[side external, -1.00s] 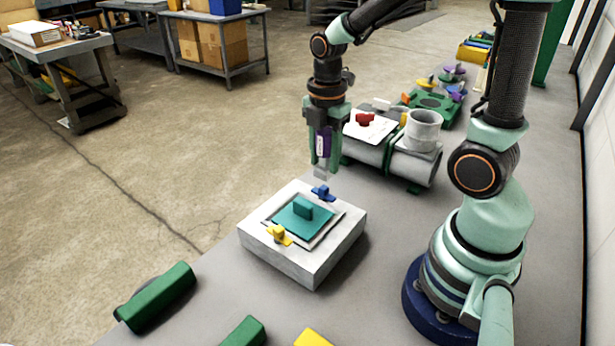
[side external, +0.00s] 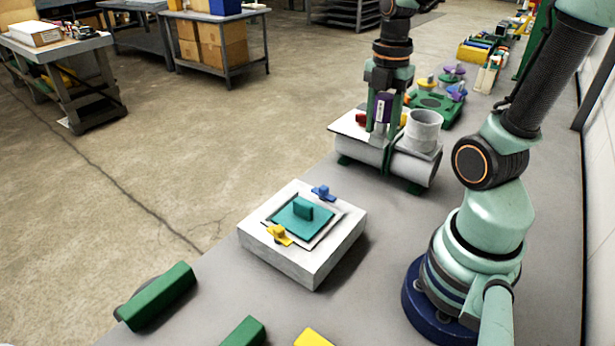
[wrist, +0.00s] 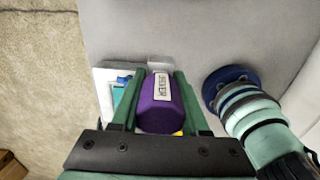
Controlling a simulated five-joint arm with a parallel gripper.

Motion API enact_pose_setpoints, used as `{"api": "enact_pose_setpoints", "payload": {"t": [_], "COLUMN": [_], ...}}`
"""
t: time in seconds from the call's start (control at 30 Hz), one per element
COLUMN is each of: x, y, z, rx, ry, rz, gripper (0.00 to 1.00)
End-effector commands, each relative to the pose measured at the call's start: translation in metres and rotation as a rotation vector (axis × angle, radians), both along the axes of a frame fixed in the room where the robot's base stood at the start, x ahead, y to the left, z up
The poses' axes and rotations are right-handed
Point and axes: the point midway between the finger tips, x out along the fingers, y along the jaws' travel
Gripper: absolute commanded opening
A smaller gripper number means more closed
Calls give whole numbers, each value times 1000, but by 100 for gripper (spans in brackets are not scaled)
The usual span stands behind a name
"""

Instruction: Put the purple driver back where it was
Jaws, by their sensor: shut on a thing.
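The purple driver (side external: 381,107), with a pale label, is held between the fingers of my gripper (side external: 383,125). The driver also fills the middle of the wrist view (wrist: 155,112), its label reading toward the camera and a grey tip beyond it. My gripper is shut on it. In the side view the gripper is upright in front of or above the grey duct (side external: 363,154); I cannot tell the exact gap. The driver's lower end is partly hidden by the fingers.
A white round pipe (side external: 422,131) rises beside the gripper. A green tray (side external: 436,104) with coloured knobs stands behind. A pale block (side external: 300,262) with a teal plate, blue clip and yellow clip sits in front. A yellow bin (side external: 476,52) is farther back.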

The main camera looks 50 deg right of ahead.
Motion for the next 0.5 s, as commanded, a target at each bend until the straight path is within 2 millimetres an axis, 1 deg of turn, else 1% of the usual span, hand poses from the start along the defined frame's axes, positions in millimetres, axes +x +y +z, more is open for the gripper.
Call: {"api": "enact_pose_setpoints", "payload": {"t": [0.03, 0.1, 0.2, 0.27, 0.37, 0.47, 0.5], "x": [-10, -21, -33, -37, -40, -41, -40], "y": [-8, -15, -21, -22, -23, -22, -22], "z": [6, 11, 16, 16, 6, -15, -25], "rx": [-3, -3, -2, 0, 2, 6, 6], "ry": [-5, -4, -3, 0, 3, 7, 7], "rz": [-9, -5, -1, 2, 4, 5, 5], "gripper": [0, 0, 0, 0, 0, 0, 0]}}
